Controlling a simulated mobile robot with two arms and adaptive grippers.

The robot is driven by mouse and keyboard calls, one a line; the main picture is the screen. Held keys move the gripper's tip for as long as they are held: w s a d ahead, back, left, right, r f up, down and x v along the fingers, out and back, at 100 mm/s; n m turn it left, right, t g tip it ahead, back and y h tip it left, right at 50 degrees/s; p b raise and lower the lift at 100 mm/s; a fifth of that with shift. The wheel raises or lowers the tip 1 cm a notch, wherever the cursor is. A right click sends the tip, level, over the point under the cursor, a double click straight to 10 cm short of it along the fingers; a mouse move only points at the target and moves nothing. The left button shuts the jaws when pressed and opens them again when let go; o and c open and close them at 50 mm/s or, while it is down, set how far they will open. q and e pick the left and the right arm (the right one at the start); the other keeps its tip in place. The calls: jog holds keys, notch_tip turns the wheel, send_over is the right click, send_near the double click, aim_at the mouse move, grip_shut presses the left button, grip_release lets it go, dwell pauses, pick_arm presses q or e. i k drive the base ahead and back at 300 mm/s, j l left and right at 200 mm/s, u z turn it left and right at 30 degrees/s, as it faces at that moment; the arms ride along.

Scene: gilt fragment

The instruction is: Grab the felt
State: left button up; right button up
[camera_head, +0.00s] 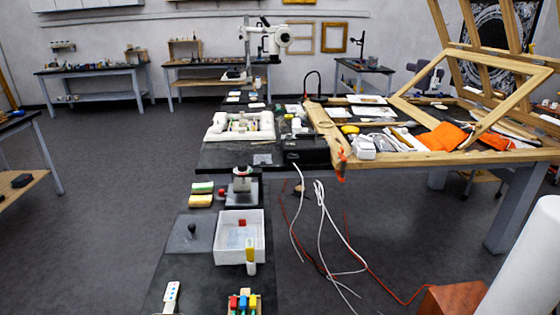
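No piece is clearly recognisable as the felt. An orange, soft-looking folded piece (445,137) lies on the dark table at the right, within the wooden framing; I cannot tell whether it is felt or another cloth. Grey-white bundled pieces (394,142) lie just left of it. Neither of my grippers shows in the head view.
A wooden frame (485,124) slants over the right table, with a wooden bar (325,135) at its left. A white tray (240,257) stands on the near dark bench. White and red cables (325,230) lie on the floor. Open floor (90,220) spreads left.

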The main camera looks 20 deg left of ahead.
aim_at(261, 160)
jog(key=i+l+u, duration=0.15)
jog(key=i+l, duration=0.25)
jog(key=i+l+u, duration=0.1)
jog(key=i+l, duration=0.25)
jog(key=i+l+u, duration=0.15)
jog(key=i+l, duration=0.2)
jog(key=l, duration=0.25)
